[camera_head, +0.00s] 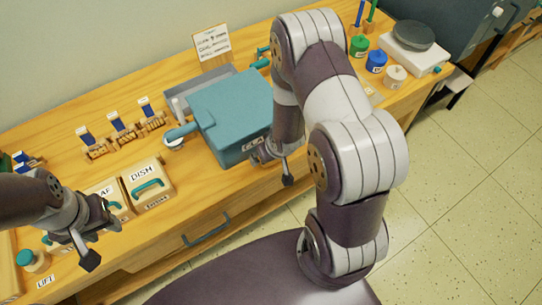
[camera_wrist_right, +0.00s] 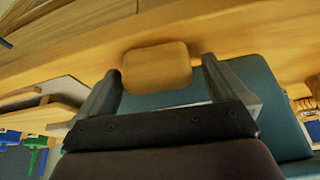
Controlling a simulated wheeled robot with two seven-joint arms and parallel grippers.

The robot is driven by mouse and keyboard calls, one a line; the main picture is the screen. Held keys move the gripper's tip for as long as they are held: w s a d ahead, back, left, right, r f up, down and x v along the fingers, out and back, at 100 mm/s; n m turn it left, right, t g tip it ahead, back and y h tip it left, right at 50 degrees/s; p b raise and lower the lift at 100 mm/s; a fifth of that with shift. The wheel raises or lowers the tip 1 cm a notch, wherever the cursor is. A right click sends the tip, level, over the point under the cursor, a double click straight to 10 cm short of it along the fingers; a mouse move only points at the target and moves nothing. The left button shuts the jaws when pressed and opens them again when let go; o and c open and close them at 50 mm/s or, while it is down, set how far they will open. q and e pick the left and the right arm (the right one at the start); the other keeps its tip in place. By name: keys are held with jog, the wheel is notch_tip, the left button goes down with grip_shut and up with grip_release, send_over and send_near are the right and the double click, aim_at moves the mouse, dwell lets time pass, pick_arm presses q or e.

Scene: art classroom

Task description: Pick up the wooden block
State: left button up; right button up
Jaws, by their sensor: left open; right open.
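A light wooden block (camera_wrist_right: 157,66) with rounded corners shows in the right wrist view, in line with the gap between the fingertips of my right gripper (camera_wrist_right: 161,70). The fingers are apart on either side of it, and I cannot tell whether they touch it. In the head view my right gripper (camera_head: 273,165) hangs at the front right of the teal box, by the table's front edge. I cannot make out the block there. My left gripper (camera_head: 96,238) is open and empty at the lower left, over the table's front part.
The teal box (camera_head: 240,103) stands mid-table, close to my right gripper. Boxes with teal handles, one marked DISM (camera_head: 160,188), stand left of it. Small wooden stands (camera_head: 122,130) line the back. Paint pots (camera_head: 376,62) and a scale (camera_head: 412,50) stand at the right.

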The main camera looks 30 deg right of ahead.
jog(key=c, duration=0.4)
jog(key=shift+s+d, duration=0.15)
jog(key=c, duration=0.6)
jog(key=shift+r, duration=0.55)
notch_tip(320, 180, up, 9)
jog(key=shift+f+p, duration=0.1)
jog(key=shift+p, duration=1.15)
notch_tip(320, 180, up, 8)
jog(key=p, duration=0.4)
jog(key=shift+p, duration=0.35)
